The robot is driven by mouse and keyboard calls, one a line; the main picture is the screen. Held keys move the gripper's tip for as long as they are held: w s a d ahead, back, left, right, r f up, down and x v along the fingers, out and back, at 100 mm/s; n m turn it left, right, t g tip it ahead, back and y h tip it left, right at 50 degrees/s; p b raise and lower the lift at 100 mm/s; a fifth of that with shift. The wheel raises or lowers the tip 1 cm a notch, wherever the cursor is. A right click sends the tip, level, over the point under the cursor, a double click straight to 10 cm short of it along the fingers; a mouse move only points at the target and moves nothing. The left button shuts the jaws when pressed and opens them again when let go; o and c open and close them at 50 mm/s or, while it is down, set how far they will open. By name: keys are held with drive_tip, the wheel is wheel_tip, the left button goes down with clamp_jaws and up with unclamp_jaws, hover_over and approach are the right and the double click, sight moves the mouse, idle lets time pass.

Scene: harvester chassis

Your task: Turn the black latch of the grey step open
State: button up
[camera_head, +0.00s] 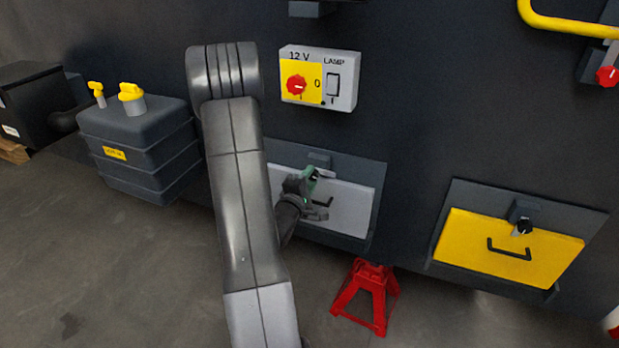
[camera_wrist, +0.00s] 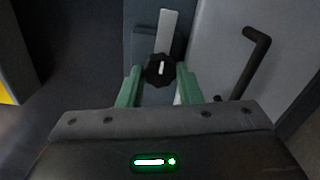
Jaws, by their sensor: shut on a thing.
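The grey step (camera_head: 352,207) is a light grey panel in a dark frame on the chassis wall, partly hidden behind my arm in the head view. It also shows in the wrist view (camera_wrist: 215,45). Its black latch (camera_wrist: 160,69) is a round ribbed knob with a white mark, with a pale bar (camera_wrist: 168,28) reaching out beyond it. My gripper (camera_wrist: 160,80) has its two green fingers on either side of the knob and is shut on it. In the head view my gripper (camera_head: 311,183) is at the step's top edge and hides the knob.
The step's black handle (camera_wrist: 248,62) is close beside my gripper. A yellow step (camera_head: 480,245) with its own latch (camera_head: 522,227) is at right. A red jack stand (camera_head: 368,292) stands below. A switch box (camera_head: 342,80) is above, and a dark tank (camera_head: 145,150) is at left.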

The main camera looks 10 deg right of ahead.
drive_tip(key=shift+f+n, duration=0.1)
drive_tip(key=shift+n, duration=0.2)
idle(0.4)
drive_tip(key=o, duration=1)
drive_tip(key=shift+c, duration=0.2)
drive_tip(key=v, duration=1.4)
drive_tip(key=shift+w, duration=0.1)
drive_tip(key=x, duration=1.4)
